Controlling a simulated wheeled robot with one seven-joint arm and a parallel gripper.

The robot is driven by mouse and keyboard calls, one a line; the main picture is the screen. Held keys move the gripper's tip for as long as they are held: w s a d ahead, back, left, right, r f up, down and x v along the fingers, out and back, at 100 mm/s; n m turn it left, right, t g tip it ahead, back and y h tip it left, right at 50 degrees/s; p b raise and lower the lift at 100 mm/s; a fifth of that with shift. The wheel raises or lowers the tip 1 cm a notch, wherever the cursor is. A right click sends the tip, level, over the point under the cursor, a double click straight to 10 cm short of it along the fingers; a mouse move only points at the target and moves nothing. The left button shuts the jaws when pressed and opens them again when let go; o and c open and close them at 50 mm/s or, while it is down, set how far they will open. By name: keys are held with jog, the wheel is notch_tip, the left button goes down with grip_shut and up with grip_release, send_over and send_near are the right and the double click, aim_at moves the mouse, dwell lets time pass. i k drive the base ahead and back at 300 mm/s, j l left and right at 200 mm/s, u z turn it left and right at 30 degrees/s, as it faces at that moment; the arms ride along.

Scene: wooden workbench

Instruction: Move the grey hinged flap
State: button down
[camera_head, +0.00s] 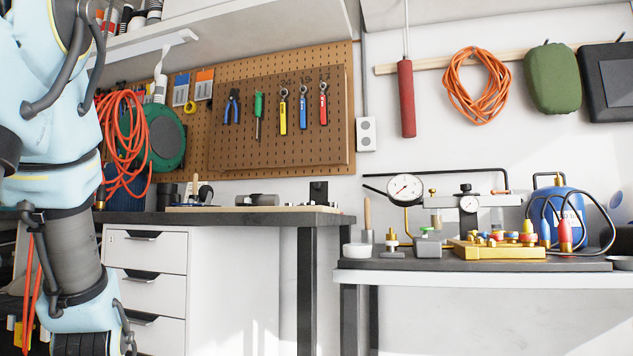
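I cannot make out with certainty a grey hinged flap in the head view. Grey pieces in sight include a small grey block with a green top (428,243) on the right bench, and a dark grey cylinder-like item (258,199) on the left bench. No hinge can be told on either at this size. My light blue arm fills the left edge and runs down out of the picture. My gripper's fingers are not in view.
The right bench (480,281) carries a dial gauge (405,187), a yellow tray of fittings (498,250) and a blue tank (560,215). The left bench stands over white drawers (146,285). A tool pegboard (280,155) hangs behind. The floor between benches is partly visible.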

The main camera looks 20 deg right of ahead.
aim_at(318, 191)
jog(key=i+l+u, duration=0.25)
jog(key=i+l, duration=0.2)
jog(key=l, duration=0.15)
jog(key=i+l+u, duration=0.15)
jog(key=l, duration=0.2)
jog(key=i+l+u, duration=0.15)
jog(key=i+l, duration=0.1)
jog(key=l, duration=0.1)
